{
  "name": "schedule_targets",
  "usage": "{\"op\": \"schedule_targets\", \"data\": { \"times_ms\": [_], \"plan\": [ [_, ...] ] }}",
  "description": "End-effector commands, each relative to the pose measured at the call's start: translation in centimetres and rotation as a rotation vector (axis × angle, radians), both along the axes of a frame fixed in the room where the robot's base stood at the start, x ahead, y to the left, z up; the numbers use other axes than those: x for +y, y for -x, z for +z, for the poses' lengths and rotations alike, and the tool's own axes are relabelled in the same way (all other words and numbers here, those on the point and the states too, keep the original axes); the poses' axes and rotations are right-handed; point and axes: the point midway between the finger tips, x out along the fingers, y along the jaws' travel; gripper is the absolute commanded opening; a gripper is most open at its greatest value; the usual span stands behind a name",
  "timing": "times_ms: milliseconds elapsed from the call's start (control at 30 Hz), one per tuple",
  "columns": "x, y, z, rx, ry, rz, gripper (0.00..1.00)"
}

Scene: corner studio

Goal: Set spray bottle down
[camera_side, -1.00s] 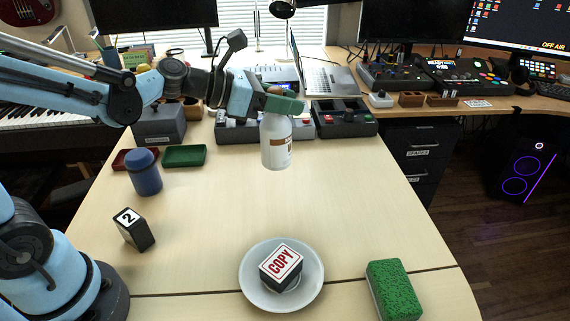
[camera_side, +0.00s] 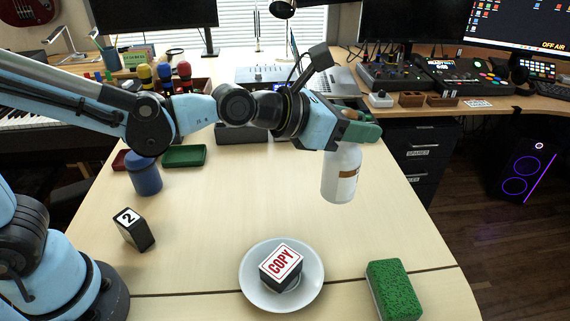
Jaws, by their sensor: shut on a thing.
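A white spray bottle (camera_side: 341,174) with a brown label band hangs upright from my gripper (camera_side: 358,131). My gripper is shut on the bottle's top; the green fingers cover its head. The bottle is over the right half of the wooden table (camera_side: 230,215). Its base seems to be above the tabletop, but I cannot tell how high.
A green sponge (camera_side: 394,290) is at front right. A block marked 2 (camera_side: 134,229) and a blue jar (camera_side: 144,173) stand left. The middle table is clear.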

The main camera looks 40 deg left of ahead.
Motion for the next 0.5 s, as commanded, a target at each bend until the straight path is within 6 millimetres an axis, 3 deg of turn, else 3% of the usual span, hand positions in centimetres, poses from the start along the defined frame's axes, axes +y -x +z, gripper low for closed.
{"op": "schedule_targets", "data": {
  "times_ms": [167, 500],
  "plan": [
    [-0.6, -0.2, 0.0, 0.001, 0.001, -0.003, 0.0],
    [3.1, -4.1, -3.1, 0.001, 0.002, 0.003, 0.0]
  ]
}}
